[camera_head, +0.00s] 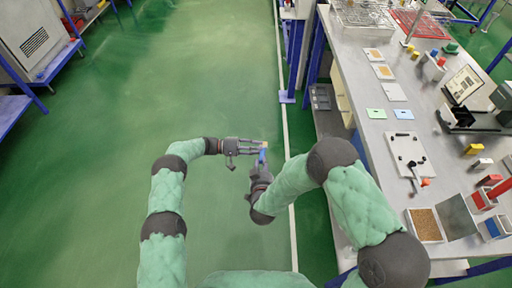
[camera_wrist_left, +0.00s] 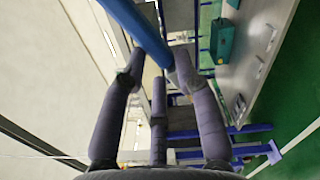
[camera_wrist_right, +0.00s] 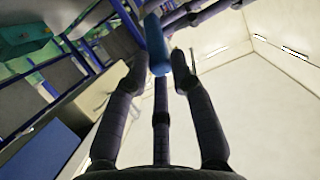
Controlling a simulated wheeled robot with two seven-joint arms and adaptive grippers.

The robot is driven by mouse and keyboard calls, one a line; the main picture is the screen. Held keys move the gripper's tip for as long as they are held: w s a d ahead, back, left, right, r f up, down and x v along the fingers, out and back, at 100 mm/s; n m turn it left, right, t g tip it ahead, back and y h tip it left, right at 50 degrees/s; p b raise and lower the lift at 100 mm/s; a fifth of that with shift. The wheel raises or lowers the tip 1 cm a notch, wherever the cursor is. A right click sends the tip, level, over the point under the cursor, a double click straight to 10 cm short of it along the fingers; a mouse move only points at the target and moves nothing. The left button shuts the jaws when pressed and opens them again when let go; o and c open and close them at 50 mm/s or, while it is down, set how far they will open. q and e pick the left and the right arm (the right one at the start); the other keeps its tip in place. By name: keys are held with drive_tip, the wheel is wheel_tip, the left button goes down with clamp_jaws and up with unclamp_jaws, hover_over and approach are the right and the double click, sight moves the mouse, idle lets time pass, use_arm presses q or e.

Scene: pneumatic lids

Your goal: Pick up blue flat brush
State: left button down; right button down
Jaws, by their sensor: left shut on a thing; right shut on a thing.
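The blue flat brush (camera_head: 262,157) is in the air over the green floor, left of the workbench. My left gripper (camera_head: 259,147) is shut on it from the left. My right gripper (camera_head: 262,167) is shut on it from below in the head view, so both hold it close together. In the left wrist view the blue handle (camera_wrist_left: 138,25) slants across the fingertips. In the right wrist view a rounded blue end (camera_wrist_right: 157,45) shows between the fingers. A small tan spot shows at the left fingertips; I cannot tell whether it is the brush's bristles.
A grey workbench (camera_head: 345,45) runs along the right, with flat plates, a white board (camera_head: 407,150) with a handle, a brown-filled tray (camera_head: 425,225) and colored blocks. A grey cabinet (camera_head: 35,40) stands at the upper left. The floor (camera_head: 190,80) ahead is clear.

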drive_tip(key=shift+s, duration=0.5)
drive_tip(key=shift+s, duration=0.1)
drive_tip(key=s+d+f+m+g+y, duration=0.1)
drive_tip(key=s+d+f+g, duration=0.25)
drive_tip(key=f, duration=0.25)
drive_tip(key=s+d+f+g+y, duration=0.1)
drive_tip(key=s+d+f+g, duration=0.1)
drive_tip(key=s+f+g, duration=0.3)
drive_tip(key=s+d+f+g+y, duration=0.1)
drive_tip(key=s+f+g, duration=0.1)
drive_tip(key=s, duration=0.6)
drive_tip(key=s+d+f+m+g+y, duration=0.1)
drive_tip(key=s+d+f+g, duration=0.1)
drive_tip(key=s, duration=0.6)
drive_tip(key=shift+f+g, duration=0.3)
drive_tip(key=shift+g, duration=0.55)
